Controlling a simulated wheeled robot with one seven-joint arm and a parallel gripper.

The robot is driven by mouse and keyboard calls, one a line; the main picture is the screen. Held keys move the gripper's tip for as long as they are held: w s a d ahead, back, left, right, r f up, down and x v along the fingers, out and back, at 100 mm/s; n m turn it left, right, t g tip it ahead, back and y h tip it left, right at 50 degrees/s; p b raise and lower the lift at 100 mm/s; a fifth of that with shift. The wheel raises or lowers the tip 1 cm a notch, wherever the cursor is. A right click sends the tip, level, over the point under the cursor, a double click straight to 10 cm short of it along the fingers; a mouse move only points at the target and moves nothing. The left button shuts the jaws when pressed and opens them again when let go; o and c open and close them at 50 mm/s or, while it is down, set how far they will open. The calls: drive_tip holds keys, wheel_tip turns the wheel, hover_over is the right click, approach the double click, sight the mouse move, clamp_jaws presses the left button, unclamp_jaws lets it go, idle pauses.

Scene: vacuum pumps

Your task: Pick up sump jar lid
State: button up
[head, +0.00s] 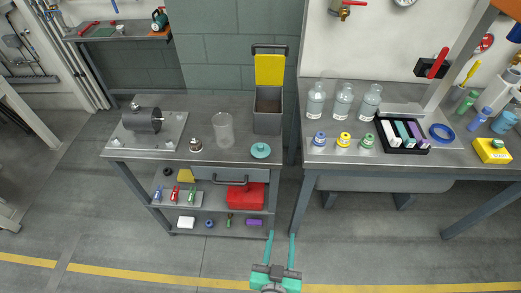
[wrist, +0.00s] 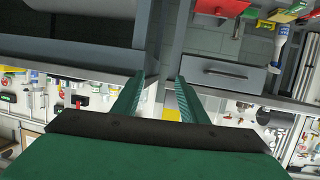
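A round teal lid with a small knob (head: 260,150), which looks like the sump jar lid, lies on the left bench top near its front right edge. An open, clear jar (head: 223,130) stands to its left. My gripper (head: 282,236) is at the bottom of the head view, low in front of the benches and well apart from the lid. Its two teal fingers are spread with nothing between them. In the wrist view the open fingers (wrist: 160,78) point at the bench fronts, which appear upside down. The lid is not seen there.
The left bench (head: 190,100) also holds a grey motor (head: 143,119), a metal fitting (head: 195,145) and a grey bin with a yellow flap (head: 268,108). A drawer and a red box (head: 245,197) sit below. Bottles (head: 343,101) and a black tray crowd the right bench.

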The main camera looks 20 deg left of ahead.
drive_tip(key=w+a+r+n+y, duration=0.1)
drive_tip(key=w+a+r, duration=0.35)
drive_tip(key=w, duration=0.55)
drive_tip(key=n+g+y, duration=0.1)
drive_tip(key=g, duration=0.1)
approach(260, 145)
drive_tip(key=x, duration=1)
drive_tip(key=shift+w, duration=0.1)
drive_tip(key=shift+c, duration=0.3)
clamp_jaws()
